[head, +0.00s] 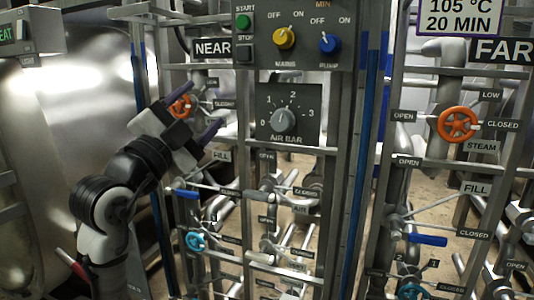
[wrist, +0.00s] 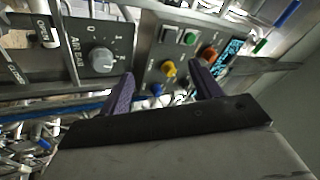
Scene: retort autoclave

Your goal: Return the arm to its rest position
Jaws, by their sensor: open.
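My gripper (head: 189,107) is at the left of the head view, raised in front of the NEAR side of the panel. Its two dark purple fingers are apart with nothing between them. One finger overlaps the view of the orange handwheel (head: 180,106) behind it; I cannot tell the gap in depth. In the wrist view my gripper (wrist: 162,76) is also open and empty, with the control box (wrist: 148,72) seen beyond the fingers. My arm is bent, rising from the lower left of the head view.
The AIR BAR knob (head: 283,121) and yellow switch (head: 285,38) are right of my gripper. A blue-handled valve (head: 185,193) and a blue handwheel (head: 197,241) lie below it. A second orange handwheel (head: 458,124) is on the FAR side. A large metal vessel (head: 85,80) stands at left.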

